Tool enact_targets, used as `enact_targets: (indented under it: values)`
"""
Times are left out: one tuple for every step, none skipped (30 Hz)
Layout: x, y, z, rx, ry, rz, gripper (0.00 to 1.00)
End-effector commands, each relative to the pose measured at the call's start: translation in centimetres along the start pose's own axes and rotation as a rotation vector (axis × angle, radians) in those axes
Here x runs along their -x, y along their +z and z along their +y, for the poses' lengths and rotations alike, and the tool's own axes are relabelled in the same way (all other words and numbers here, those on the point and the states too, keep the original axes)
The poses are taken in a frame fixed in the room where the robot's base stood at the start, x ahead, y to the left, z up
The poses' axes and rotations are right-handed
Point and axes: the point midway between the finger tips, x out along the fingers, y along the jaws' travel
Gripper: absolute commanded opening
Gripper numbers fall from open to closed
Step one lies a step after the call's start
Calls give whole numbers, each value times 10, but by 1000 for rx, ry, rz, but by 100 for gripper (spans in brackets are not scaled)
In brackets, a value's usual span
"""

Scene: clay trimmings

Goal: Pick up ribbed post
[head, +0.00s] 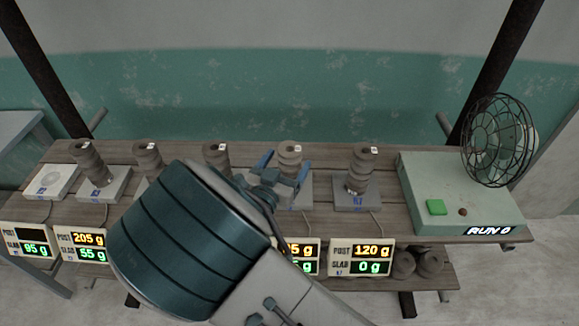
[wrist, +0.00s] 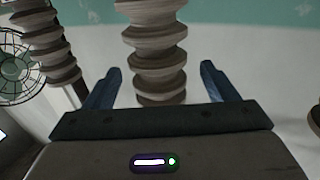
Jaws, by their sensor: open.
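Several grey-brown ribbed posts stand upright in a row on scale plates on a wooden bench. In the head view, my gripper (head: 283,163) is at one ribbed post (head: 290,150), with a blue finger on each side of it. In the wrist view, my gripper (wrist: 160,67) is open, and that ribbed post (wrist: 154,50) shows between the two blue fingers, with gaps on both sides. A second post (wrist: 45,45) stands to the left in the wrist view; the right-hand post (head: 360,170) is nearest the green box. My arm hides some lower parts.
More posts (head: 88,162) stand at the left, beside an empty scale plate (head: 52,181). A green box (head: 450,185) with a button and a wire-caged fan (head: 498,140) is at the right. Lit displays (head: 361,257) line the front edge. Dark round pieces (head: 430,262) lie below.

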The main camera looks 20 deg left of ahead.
Motion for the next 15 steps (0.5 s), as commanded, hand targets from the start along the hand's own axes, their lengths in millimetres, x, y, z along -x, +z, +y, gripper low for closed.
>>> enact_targets:
  values:
    - [-8,-2,1,3,3,2,79]
    - [-13,-2,2,4,2,2,79]
    - [-20,-2,3,3,4,2,79]
    - [-25,-2,2,3,4,2,79]
    - [-29,-1,2,3,2,2,79]
    - [-34,-1,2,2,2,1,79]
    - [-36,-1,2,1,2,1,79]
    - [-38,0,2,1,2,1,79]
    - [-39,0,2,1,1,0,79]
    - [-39,0,1,0,0,0,79]
    - [-39,0,1,0,0,0,79]
    - [-39,0,1,0,0,0,79]
    - [-38,0,1,0,0,0,79]
    - [-38,0,1,0,0,0,79]
    - [-38,0,1,0,0,0,68]
